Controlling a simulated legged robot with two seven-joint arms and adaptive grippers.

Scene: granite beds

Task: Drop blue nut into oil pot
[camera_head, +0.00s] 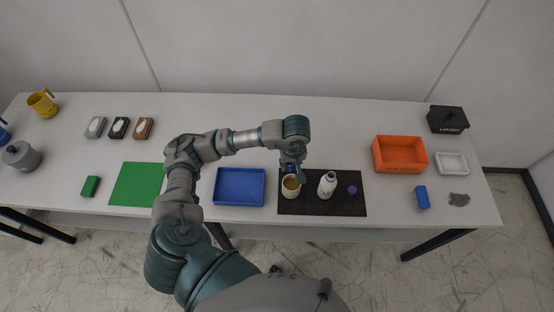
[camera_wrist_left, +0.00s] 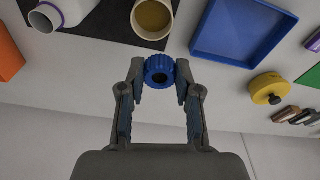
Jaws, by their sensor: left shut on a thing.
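My left gripper (camera_head: 293,171) is shut on the blue nut (camera_wrist_left: 160,63), a ribbed ring with a dark hole. The wrist view shows the nut between both fingertips of this gripper (camera_wrist_left: 160,78). In the head view the nut is mostly hidden by the gripper. The oil pot (camera_head: 291,190) is a cream, open pot with yellow-brown oil on the black mat (camera_head: 320,207). In the head view the gripper is at the pot's back edge. In the wrist view the pot (camera_wrist_left: 153,17) shows just beyond the nut. My right gripper is not in view.
A white bottle (camera_head: 327,185) stands close right of the pot, with a purple piece (camera_head: 352,189) beyond it. A blue tray (camera_head: 239,187) lies left of the mat. An orange bin (camera_head: 400,155) stands to the right. The table behind the mat is clear.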

